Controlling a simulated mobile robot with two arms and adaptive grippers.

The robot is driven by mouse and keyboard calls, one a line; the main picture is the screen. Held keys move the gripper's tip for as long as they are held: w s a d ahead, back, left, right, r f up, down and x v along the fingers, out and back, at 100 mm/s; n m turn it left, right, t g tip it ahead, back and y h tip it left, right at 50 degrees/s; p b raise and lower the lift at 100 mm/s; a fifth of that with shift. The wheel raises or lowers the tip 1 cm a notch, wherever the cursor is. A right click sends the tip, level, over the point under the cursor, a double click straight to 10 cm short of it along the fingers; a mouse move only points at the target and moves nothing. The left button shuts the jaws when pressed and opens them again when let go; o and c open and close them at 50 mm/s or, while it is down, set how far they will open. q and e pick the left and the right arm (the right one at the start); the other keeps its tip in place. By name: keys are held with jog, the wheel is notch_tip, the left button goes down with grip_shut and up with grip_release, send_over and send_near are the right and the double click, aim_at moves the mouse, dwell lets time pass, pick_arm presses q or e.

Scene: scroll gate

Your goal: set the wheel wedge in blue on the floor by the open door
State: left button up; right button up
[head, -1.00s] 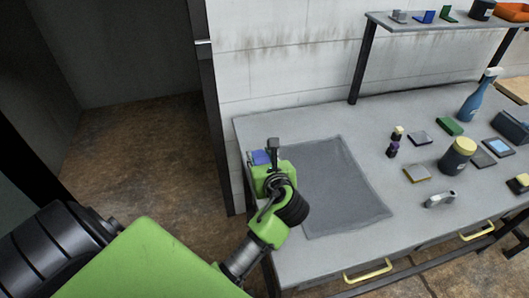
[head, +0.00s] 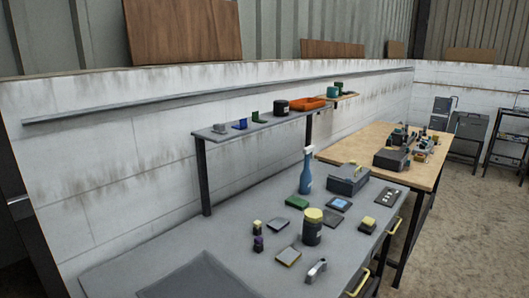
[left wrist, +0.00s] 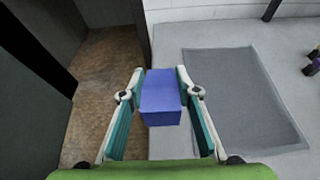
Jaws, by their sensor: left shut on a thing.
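My left gripper (left wrist: 160,76) shows in the left wrist view with its fingers closed on both sides of a blue block-like wedge (left wrist: 160,98). The wedge is above the grey bench (left wrist: 170,40), near the bench's left edge; I cannot tell whether it touches the top. The brown floor (left wrist: 105,75) by the doorway shows to the left of it. In the head view neither gripper shows, nor does the open doorway. Another small blue piece (head: 240,124) stands on the raised shelf (head: 222,135).
On the bench (head: 215,235) are a spray bottle (head: 306,172), a dark jar with a yellow lid (head: 312,228) and several small items. A grey mat (left wrist: 240,95) lies right of the wedge. A wooden table (head: 350,150) stands beyond.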

pick_arm(q)
jog(key=v, duration=0.3)
jog(key=shift+s+d+b, duration=0.25)
jog(key=shift+b, duration=0.05)
jog(key=shift+w+a+r+m+t+h, duration=0.1)
jog(key=shift+w+r+m+t+h, duration=0.1)
jog(key=shift+m+t+h, duration=0.9)
jog(key=shift+m+t, duration=0.1)
jog(key=shift+s+m+t+h, duration=0.15)
jog(key=shift+m+t+h, duration=0.15)
jog(key=shift+m+h, duration=0.4)
jog(key=shift+s+f+h, duration=0.1)
jog(key=shift+f+h, duration=0.1)
jog(key=shift+h, duration=0.2)
jog(key=shift+r, duration=0.1)
